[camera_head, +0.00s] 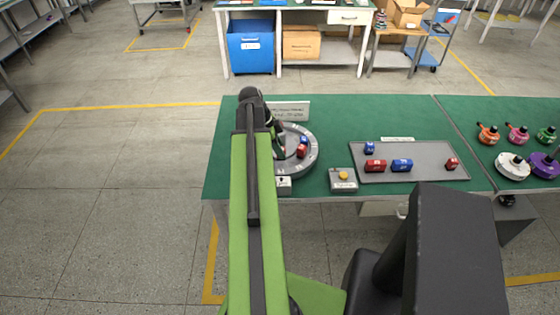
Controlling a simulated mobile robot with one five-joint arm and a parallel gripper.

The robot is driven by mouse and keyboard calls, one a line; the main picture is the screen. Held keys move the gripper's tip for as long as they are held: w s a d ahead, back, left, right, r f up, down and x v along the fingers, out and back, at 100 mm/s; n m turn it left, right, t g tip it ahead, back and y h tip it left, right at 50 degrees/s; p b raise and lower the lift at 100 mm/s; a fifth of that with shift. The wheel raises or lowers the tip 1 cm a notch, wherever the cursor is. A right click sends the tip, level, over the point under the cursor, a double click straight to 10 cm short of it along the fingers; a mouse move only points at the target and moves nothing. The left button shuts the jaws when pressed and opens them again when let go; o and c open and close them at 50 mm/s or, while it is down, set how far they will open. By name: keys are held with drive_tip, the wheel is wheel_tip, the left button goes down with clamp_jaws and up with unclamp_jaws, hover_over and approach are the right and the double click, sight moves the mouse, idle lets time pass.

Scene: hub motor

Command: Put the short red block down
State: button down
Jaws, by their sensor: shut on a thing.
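My gripper (280,146) is over the left part of a round grey ring fixture (311,163) on the green table. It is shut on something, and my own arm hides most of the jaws. A short red block (301,152) shows just right of the gripper, at the ring's middle, with a blue block (304,140) close behind it. I cannot see clearly whether the red block touches the ring or hangs above it. Another short red block (451,163) lies at the right end of the grey tray (425,177).
The tray also holds a small blue block (369,148), a longer red block (375,166) and a longer blue block (401,165). A box with a yellow button (343,179) stands between ring and tray. Coloured motor parts (512,166) stand at the right.

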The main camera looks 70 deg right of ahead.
drive_tip(key=shift+f+b, duration=2.1)
drive_tip(key=shift+f, duration=0.1)
drive_tip(key=c, duration=1.1)
unclamp_jaws()
drive_tip(key=shift+r, duration=0.1)
drive_tip(key=shift+r+p, duration=0.45)
drive_tip(key=shift+p, duration=0.05)
drive_tip(key=p+v, duration=1)
drive_tip(key=v, duration=0.1)
drive_tip(key=shift+w+r+p, duration=0.15)
drive_tip(key=shift+p, duration=0.15)
